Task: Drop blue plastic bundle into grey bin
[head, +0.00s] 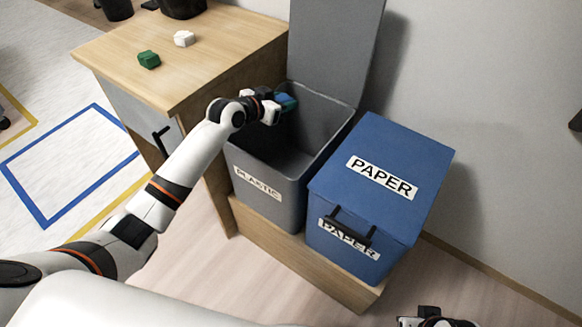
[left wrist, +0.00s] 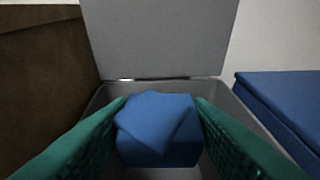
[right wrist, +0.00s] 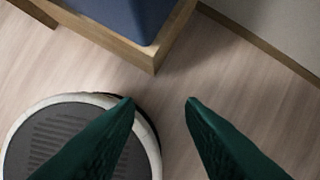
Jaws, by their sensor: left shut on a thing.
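The blue plastic bundle (left wrist: 158,130) is between the green fingers of my left gripper (left wrist: 160,118). In the head view the bundle (head: 284,100) shows as a small blue patch at the end of my left gripper (head: 278,104), over the open grey bin (head: 262,190) labelled PLASTIC. The bin's lid (head: 330,45) stands up at the back. In the left wrist view the bin's rim (left wrist: 240,118) lies around and beyond the bundle. My right gripper (right wrist: 160,102) is open and empty above the floor.
A closed blue bin (head: 400,160) labelled PAPER stands right of the grey one on a wooden plinth (head: 290,255). A wooden cabinet (head: 215,45) left of the bins carries a green bundle (head: 149,60) and a white bundle (head: 184,39). Open floor lies in front.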

